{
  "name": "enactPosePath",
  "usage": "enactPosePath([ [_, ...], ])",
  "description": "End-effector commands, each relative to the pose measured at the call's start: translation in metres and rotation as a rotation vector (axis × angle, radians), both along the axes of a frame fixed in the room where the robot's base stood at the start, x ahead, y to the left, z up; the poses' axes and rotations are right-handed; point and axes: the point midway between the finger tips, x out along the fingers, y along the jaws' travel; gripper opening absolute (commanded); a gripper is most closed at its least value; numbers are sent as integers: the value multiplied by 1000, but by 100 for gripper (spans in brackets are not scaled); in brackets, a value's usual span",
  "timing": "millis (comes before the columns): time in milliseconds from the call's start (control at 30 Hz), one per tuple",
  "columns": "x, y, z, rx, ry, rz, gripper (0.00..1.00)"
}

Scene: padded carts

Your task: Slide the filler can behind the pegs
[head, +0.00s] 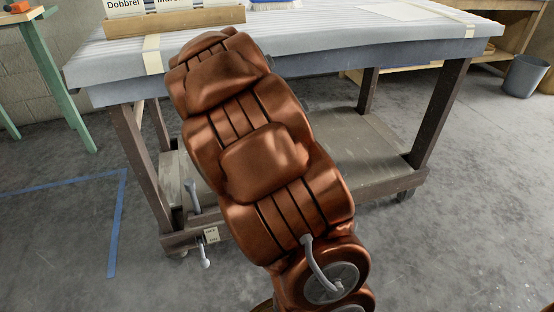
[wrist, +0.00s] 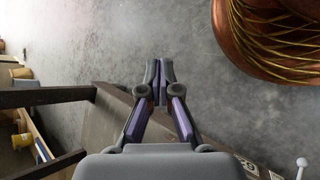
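I cannot make out a filler can in either view. At the left end of the padded cart (head: 400,48), low down, a grey peg-like piece (head: 192,197) stands up by the shelf. A grey knobbed peg or lever (head: 205,252) hangs outside the lower rail beside a small tag.
The cart's lower shelf (head: 375,150) looks bare where it shows. A wooden card holder (head: 175,22) stands on the cart top. A green-legged table (head: 55,75) is at left, a grey bin (head: 524,77) at right. Concrete floor is open around, with blue tape (head: 117,220) at left.

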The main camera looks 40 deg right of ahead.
Motion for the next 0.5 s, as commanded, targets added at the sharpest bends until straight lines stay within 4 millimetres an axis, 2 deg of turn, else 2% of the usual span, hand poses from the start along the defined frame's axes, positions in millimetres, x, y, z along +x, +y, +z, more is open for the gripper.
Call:
enactPosePath([
  [33, -2, 17, 1, 21, -36, 8, 0],
  [333, -16, 116, -7, 195, -223, 54, 0],
  [500, -30, 175, -13, 312, -311, 97, 0],
])
